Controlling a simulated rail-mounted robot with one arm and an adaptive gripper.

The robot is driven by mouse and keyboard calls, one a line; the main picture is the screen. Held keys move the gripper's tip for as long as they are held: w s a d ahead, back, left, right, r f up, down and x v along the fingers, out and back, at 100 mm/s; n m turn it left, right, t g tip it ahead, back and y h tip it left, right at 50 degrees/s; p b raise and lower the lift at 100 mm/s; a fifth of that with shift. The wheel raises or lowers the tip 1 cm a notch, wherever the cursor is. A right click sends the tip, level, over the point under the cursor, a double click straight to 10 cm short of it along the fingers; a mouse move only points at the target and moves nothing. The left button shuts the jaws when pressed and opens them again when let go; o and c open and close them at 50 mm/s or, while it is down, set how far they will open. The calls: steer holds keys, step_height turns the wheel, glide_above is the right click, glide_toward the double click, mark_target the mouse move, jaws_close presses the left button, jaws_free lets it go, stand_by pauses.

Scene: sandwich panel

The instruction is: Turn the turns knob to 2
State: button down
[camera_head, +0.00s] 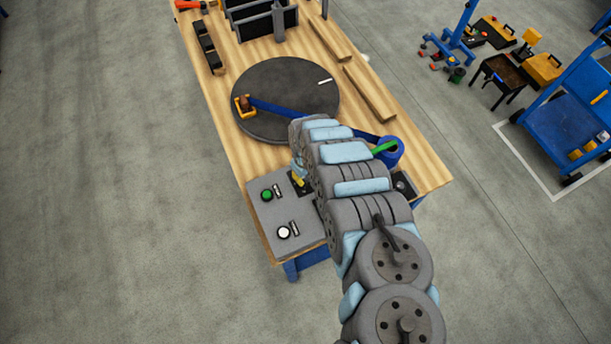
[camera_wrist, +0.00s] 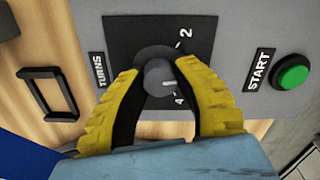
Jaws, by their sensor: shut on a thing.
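The turns knob (camera_wrist: 157,80) is a grey round knob on a black plate (camera_wrist: 120,38) in the wrist view. A "TURNS" label (camera_wrist: 98,70) is left of the plate. A "2" shows at the plate's upper right and a "4" at the lower right. A short white mark on the knob points right, between the 2 and the 4. My gripper (camera_wrist: 160,66) is shut on the knob, one yellow finger on each side. In the head view my gripper (camera_head: 298,180) is over the grey panel (camera_head: 262,218); my arm hides the knob there.
A green button (camera_wrist: 292,73) labelled "START" is right of the knob; the head view shows it (camera_head: 267,195) and a white button (camera_head: 284,232). A blue tape roll (camera_head: 391,151) is right of my arm.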

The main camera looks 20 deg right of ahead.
mark_target(306, 176)
steer(key=n+b, duration=0.1)
steer(key=n, duration=0.9)
steer(key=shift+n, duration=0.3)
stand_by(0.4)
steer(key=c, duration=0.7)
jaws_free()
step_height(306, 176, up, 12)
stand_by(0.5)
